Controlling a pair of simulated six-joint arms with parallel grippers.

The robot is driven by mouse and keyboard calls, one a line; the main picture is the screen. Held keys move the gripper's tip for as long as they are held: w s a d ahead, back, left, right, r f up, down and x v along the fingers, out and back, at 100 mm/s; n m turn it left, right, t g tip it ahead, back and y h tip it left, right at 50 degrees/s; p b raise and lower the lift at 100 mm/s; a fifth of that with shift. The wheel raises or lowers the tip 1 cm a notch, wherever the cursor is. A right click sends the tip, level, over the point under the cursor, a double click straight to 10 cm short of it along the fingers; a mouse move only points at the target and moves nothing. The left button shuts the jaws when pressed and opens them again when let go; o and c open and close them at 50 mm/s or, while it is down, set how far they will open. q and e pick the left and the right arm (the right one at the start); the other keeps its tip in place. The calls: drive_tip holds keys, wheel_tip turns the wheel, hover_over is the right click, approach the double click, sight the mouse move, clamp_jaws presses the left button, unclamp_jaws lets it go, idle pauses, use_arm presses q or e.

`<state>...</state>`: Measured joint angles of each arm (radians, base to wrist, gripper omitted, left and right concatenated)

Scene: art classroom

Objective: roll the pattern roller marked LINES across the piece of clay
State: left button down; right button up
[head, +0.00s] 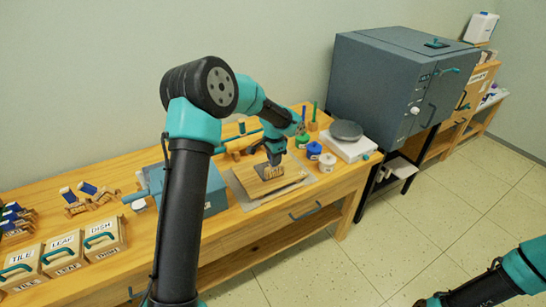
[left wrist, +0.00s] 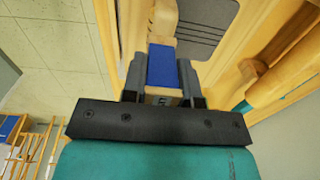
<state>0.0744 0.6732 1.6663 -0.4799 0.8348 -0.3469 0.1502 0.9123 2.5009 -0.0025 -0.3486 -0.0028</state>
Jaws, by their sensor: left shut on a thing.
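My left gripper (head: 274,157) is over the wooden board (head: 290,187) on the table. In the left wrist view its fingers (left wrist: 163,88) are shut on a blue block with pale wood at its ends (left wrist: 162,66), which looks like the handle of the pattern roller. In the head view a small dark-marked piece (head: 269,172) shows just under the gripper; its lettering is too small to read. A grey slab (left wrist: 205,25) lies beyond the fingers in the wrist view; I cannot tell if it is the clay. My right gripper is outside the frame.
Blue-handled wooden tools (head: 88,190) and boxes marked TILE, LEAF (head: 62,252) and DISH (head: 104,238) stand at the left. Small jars (head: 314,150) and a grey disc on a white base (head: 346,130) stand right of the board. A grey kiln (head: 385,80) is beyond.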

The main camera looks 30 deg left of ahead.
use_arm(q)
drive_tip(key=shift+s+d, duration=0.15)
drive_tip(key=shift+r, duration=0.15)
idle(0.6)
drive_tip(key=shift+r, duration=4.05)
